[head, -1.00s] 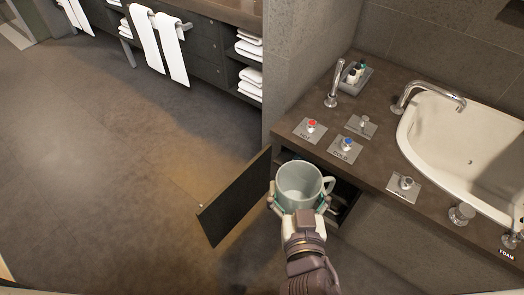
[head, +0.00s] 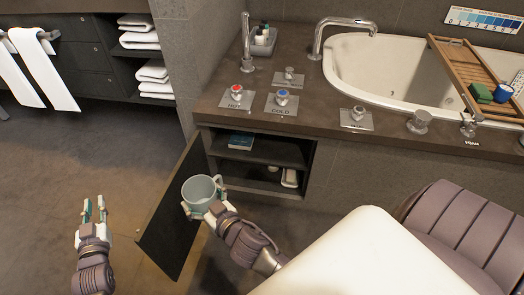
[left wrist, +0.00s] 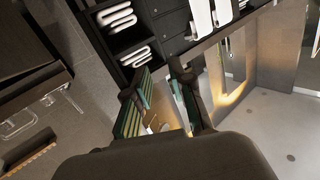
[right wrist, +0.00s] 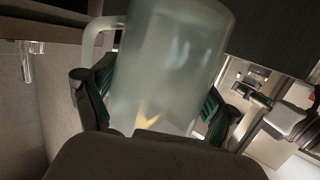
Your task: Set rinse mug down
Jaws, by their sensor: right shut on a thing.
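The rinse mug (head: 201,191) is pale grey-green with a handle on its right side. It is upright in the head view, in front of the open cabinet. My right gripper (head: 204,212) is shut on the mug from below and in front; the mug also fills the middle of the right wrist view (right wrist: 170,70) between the two fingers. My left gripper (head: 94,212) is empty, to the left of the cabinet door above the floor, with its fingers apart. The left wrist view shows a gap between its fingers (left wrist: 165,100).
The open cabinet door (head: 172,215) stands just behind and left of the mug. The cabinet shelf (head: 270,153) holds a blue item (head: 240,141). The counter (head: 215,105) carries hot and cold taps (head: 282,97). A wooden bath tray (head: 462,65) spans the tub (head: 400,70).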

